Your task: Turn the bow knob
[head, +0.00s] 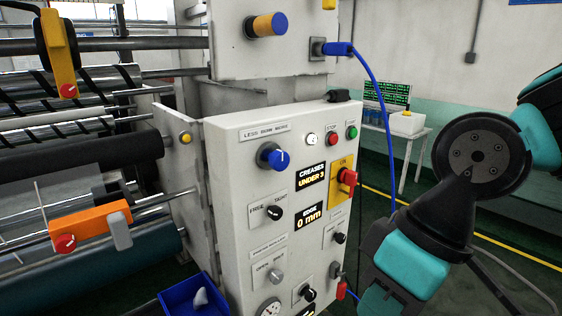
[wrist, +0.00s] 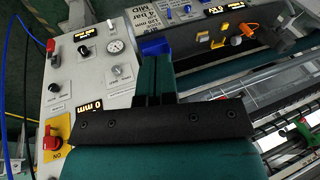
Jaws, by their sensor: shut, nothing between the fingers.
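The blue bow knob (head: 271,156) sits at the upper left of the white control panel, under a label that reads LESS and MORE at its ends. A pale pointer line shows on its face. In the wrist view the knob is not visible, and my gripper covers that part of the panel. My gripper (wrist: 154,58) is in the wrist view, shut and empty, its teal fingers in front of the panel's right side. In the head view my arm comes down at the right and the fingertips do not show. I see no contact with the knob.
The panel (head: 230,185) carries a red switch (head: 347,178), several small knobs and buttons, and readouts for creases (head: 311,174) and edge (head: 309,216). A blue bin (head: 193,297) stands at its lower left. Rollers fill the left. A blue cable (head: 378,95) hangs between panel and arm.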

